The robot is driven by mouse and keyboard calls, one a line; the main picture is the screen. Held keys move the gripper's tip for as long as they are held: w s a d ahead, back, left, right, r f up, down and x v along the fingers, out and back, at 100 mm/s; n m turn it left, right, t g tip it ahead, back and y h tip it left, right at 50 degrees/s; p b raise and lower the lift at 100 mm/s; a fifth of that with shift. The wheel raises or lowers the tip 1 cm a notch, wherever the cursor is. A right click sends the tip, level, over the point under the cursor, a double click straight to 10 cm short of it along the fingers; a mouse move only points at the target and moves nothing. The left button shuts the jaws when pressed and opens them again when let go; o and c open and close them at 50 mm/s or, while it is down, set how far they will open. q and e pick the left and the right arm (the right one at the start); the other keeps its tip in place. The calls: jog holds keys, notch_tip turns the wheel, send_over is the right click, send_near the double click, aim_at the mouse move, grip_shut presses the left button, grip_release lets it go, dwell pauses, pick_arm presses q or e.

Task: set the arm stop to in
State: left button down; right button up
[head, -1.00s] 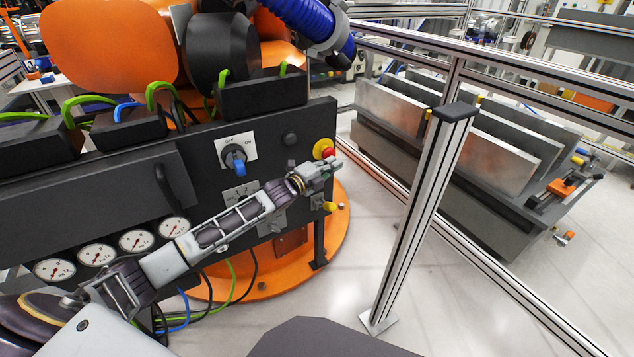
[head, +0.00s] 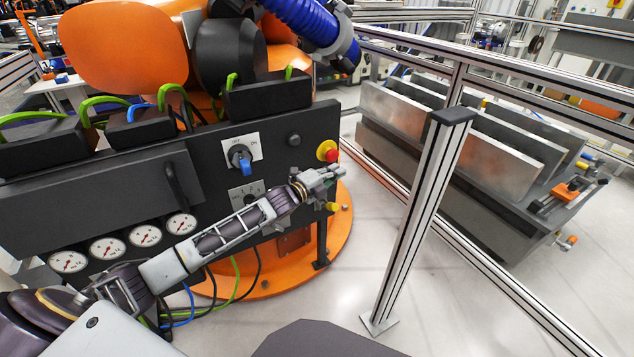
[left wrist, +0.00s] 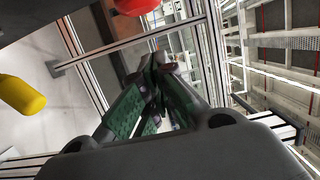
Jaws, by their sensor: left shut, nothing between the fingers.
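The arm stop is a red button on a yellow round base (head: 327,151), at the upper right edge of the dark control panel (head: 215,172). Part of the red button (left wrist: 135,5) shows at the top edge of the left wrist view. I cannot tell whether it is pressed in or out. My left gripper (head: 335,172) is shut and empty, just below the red button and apart from it. In the left wrist view the closed fingertips (left wrist: 163,62) lie below and right of the button. My right gripper is not in view.
A yellow knob (head: 333,207) sits below the gripper; it also shows in the left wrist view (left wrist: 21,94). A blue rotary switch (head: 242,158) and several gauges (head: 108,249) are on the panel. A metal fence post (head: 420,220) stands to the right, with free floor between.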

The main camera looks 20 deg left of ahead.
pick_arm(q)
jog(key=p+v, duration=0.1)
jog(key=v, duration=0.7)
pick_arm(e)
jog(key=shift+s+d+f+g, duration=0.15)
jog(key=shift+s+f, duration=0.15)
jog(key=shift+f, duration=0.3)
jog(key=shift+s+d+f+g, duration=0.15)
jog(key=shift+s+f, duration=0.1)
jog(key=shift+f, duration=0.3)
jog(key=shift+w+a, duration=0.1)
pick_arm(q)
jog(key=shift+f, duration=0.1)
